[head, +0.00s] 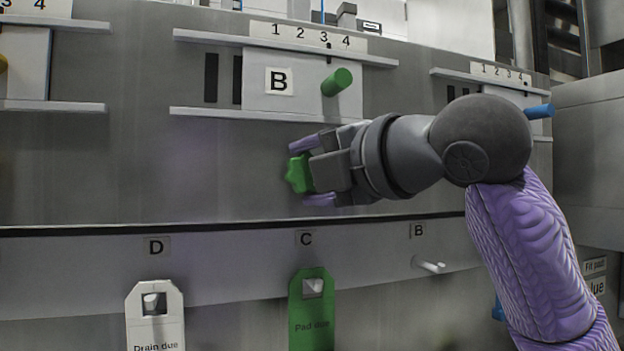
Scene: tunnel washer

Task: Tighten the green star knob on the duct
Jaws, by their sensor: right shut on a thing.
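The green star knob (298,173) shows on the grey duct panel, below the slider marked B. My right gripper (312,172) comes in from the right and is shut on the knob, with one purple finger above it and one below. The gripper hides the right part of the knob and whatever it is mounted on. My left gripper is not in this view.
Above is slider plate B (290,98) with a green peg handle (337,82) between two rails. A blue peg (539,111) sticks out at right. Below hang a white tag (155,318) and a green tag (312,312); hook B (428,265) is empty.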

